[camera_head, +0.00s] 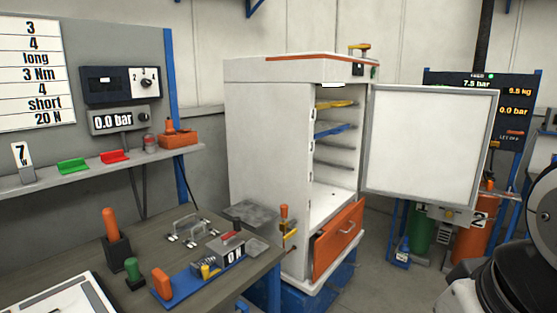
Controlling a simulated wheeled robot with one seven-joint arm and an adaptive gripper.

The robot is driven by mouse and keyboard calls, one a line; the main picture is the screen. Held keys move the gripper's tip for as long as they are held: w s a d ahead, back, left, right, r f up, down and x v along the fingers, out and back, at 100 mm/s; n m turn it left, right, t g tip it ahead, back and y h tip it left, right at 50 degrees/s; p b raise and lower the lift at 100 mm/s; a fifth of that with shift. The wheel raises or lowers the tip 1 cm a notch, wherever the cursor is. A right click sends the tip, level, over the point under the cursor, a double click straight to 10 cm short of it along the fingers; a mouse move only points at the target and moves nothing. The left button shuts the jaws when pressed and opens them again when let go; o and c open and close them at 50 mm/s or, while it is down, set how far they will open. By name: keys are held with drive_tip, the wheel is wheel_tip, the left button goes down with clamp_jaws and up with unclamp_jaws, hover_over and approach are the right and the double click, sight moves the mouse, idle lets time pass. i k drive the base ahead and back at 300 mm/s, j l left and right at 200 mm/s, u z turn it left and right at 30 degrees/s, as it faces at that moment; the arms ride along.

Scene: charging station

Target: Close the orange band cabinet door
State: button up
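The white cabinet (266,150) with an orange band (300,57) along its top edge stands in the middle of the view. Its white, grey-framed door (430,142) is hinged at the right side and stands wide open, swung out to the right. The open front shows several shelves, among them a yellow one (336,104) and a blue one (332,130). An orange drawer front (338,240) at the bottom is tilted or pulled out a little. My gripper is not in view; only parts of my arm show at the lower right, right of the door.
A workbench (215,280) with tools and a blue fixture (195,285) stands at the front left, close to the cabinet. A shelf and panel are on the left wall. Green (420,235) and orange (470,240) cylinders stand behind the door. Some floor (375,270) is clear before the cabinet.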

sight(426, 144)
drive_tip(key=i+l+z, duration=0.1)
drive_tip(key=z, duration=0.45)
drive_tip(key=i+l+z, duration=0.3)
drive_tip(key=i, duration=0.15)
drive_tip(key=i+l+z, duration=0.15)
drive_tip(key=i+z, duration=0.15)
drive_tip(key=i, duration=0.2)
drive_tip(key=i+l+z, duration=0.1)
drive_tip(key=i, duration=0.85)
drive_tip(key=i+l+z, duration=0.1)
drive_tip(key=i, duration=0.85)
